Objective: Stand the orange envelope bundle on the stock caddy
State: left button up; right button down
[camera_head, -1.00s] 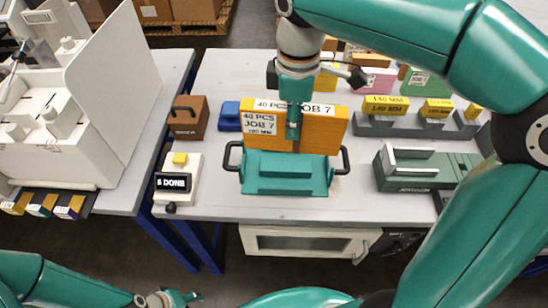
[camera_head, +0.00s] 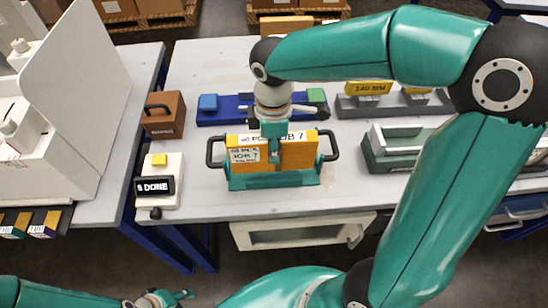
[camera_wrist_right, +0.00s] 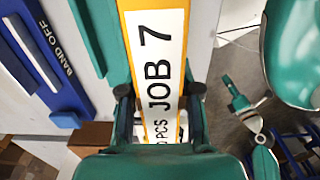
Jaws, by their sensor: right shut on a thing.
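The orange envelope bundle (camera_head: 299,154) stands upright with white labels reading "JOB 7" and "40 PCS". It is at the teal caddy with black side handles (camera_head: 274,182), its lower edge at the caddy's top. I cannot tell whether it rests there or is held just above. My right gripper (camera_head: 273,150) points down and is shut on the bundle's middle. In the right wrist view the bundle's labelled top edge (camera_wrist_right: 160,70) runs between the fingers (camera_wrist_right: 160,105). My left gripper (camera_head: 165,298) is low at the bottom left, away from the table; its opening is unclear.
A blue "BAND OFF" fixture (camera_head: 235,108) lies behind the caddy. The table front is clear.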

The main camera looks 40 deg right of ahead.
jog(key=shift+f, duration=2.3)
jog(key=shift+f+b, duration=0.1)
jog(key=shift+b, duration=0.2)
jog(key=c, duration=0.8)
grip_release()
jog(key=shift+r, duration=0.2)
notch_tip(320, 180, up, 12)
jog(key=shift+f+p, duration=0.1)
jog(key=shift+p, duration=0.65)
jog(key=shift+s, duration=0.1)
